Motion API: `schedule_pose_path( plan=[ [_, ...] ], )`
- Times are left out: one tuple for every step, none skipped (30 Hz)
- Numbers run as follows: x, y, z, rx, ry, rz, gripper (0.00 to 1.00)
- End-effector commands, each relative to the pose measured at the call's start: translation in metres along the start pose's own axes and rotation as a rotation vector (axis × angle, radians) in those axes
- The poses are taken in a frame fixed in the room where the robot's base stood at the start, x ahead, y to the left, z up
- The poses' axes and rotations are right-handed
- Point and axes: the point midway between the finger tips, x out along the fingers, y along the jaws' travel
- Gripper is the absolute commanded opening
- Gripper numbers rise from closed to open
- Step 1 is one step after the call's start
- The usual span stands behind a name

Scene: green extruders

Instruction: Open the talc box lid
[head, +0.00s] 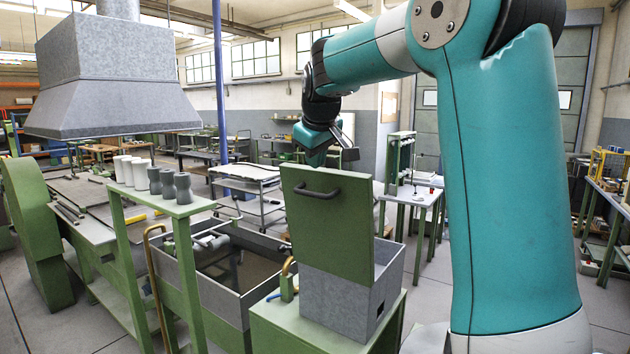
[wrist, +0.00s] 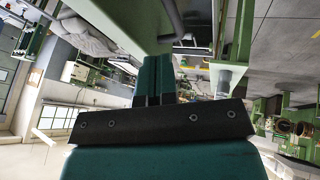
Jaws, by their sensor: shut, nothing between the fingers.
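The talc box (head: 340,300) is a grey speckled metal box on a green stand in the head view. Its green lid (head: 325,225) stands up about vertical, with the dark bar handle (head: 318,192) near its top edge facing the camera. My gripper (head: 317,157) is at the lid's top edge, seemingly behind it, and looks shut and empty. In the wrist view my closed teal fingers (wrist: 154,70) point at the green lid (wrist: 143,30), with the handle (wrist: 173,14) beside it. Whether the fingers touch the lid I cannot tell. The box's inside is hidden.
A grey open trough (head: 240,270) lies left of the box. A green shelf (head: 165,205) with several white and grey cups stands further left, under a grey hood (head: 110,75). A small green table (head: 420,190) stands behind to the right. Floor is clear between.

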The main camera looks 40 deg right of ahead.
Motion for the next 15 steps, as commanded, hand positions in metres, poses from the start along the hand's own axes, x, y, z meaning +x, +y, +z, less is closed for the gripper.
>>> schedule_pose_path(
  plan=[
    [-0.009, 0.0, 0.0, 0.0, 0.006, 0.002, 0.0],
    [-0.015, 0.001, 0.0, 0.0, 0.004, 0.001, 0.0],
    [-0.022, 0.002, 0.0, 0.0, 0.004, 0.001, 0.0],
    [-0.027, 0.002, -0.001, 0.0, 0.004, 0.001, 0.0],
    [-0.031, 0.003, -0.001, 0.0, 0.002, 0.001, 0.0],
    [-0.036, 0.004, -0.001, 0.0, 0.003, 0.001, 0.0],
    [-0.039, 0.004, -0.001, -0.001, 0.002, 0.0, 0.0],
    [-0.041, 0.004, -0.001, -0.001, 0.001, 0.0, 0.0],
    [-0.044, 0.004, -0.001, -0.001, 0.0, 0.0, 0.0],
    [-0.045, 0.004, -0.001, -0.001, 0.0, 0.0, 0.0],
    [-0.047, 0.005, -0.001, -0.001, 0.0, -0.001, 0.0],
    [-0.048, 0.005, -0.001, -0.001, -0.001, -0.001, 0.0],
    [-0.048, 0.005, -0.001, -0.001, -0.001, -0.001, 0.0],
    [-0.048, 0.005, -0.001, -0.001, -0.001, -0.001, 0.0],
    [-0.048, 0.005, -0.001, -0.001, -0.001, -0.001, 0.0]
  ],
)
